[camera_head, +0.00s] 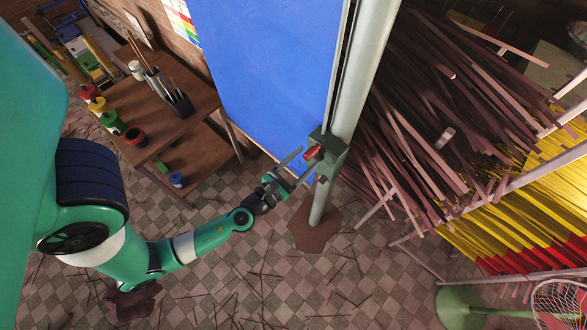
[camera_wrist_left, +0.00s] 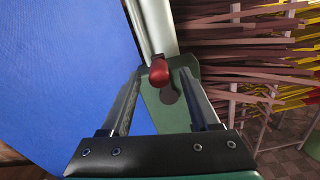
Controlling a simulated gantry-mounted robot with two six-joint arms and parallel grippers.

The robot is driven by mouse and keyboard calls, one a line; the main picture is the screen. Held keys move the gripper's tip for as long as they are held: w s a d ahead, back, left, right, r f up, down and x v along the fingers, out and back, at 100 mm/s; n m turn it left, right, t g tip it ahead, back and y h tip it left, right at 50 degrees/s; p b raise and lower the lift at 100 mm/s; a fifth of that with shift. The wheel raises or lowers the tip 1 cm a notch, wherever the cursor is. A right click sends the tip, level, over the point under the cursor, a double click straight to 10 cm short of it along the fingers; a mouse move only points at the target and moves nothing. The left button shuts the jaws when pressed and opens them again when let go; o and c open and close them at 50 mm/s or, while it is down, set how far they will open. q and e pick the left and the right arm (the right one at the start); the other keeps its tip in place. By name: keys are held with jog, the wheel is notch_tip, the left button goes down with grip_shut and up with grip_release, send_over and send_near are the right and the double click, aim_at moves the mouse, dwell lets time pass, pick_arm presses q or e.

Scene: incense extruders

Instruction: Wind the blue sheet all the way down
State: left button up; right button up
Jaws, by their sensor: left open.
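The blue sheet (camera_head: 262,70) hangs beside a pale upright post (camera_head: 358,80) and reaches low, close to the floor. It fills the left of the left wrist view (camera_wrist_left: 55,70). A green winder box (camera_head: 331,155) sits on the post and carries a red knob (camera_head: 313,152). My left gripper (camera_head: 297,166) is at the winder box with its fingers apart. In the left wrist view the red knob (camera_wrist_left: 159,71) shows between the fingertips, just beyond them, with no clear contact. My right gripper is not in view.
A wooden table (camera_head: 165,110) with paint pots and a brush holder (camera_head: 178,103) stands at left. Racks of brown sticks (camera_head: 420,110) and yellow-red sticks (camera_head: 540,200) crowd the right. The post's base (camera_head: 316,228) stands on a checkered floor strewn with loose sticks.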

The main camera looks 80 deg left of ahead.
pick_arm(q)
jog(key=v, duration=0.5)
jog(key=shift+s+d+b, duration=0.15)
jog(key=shift+s+b, duration=0.1)
jog(key=shift+b, duration=0.05)
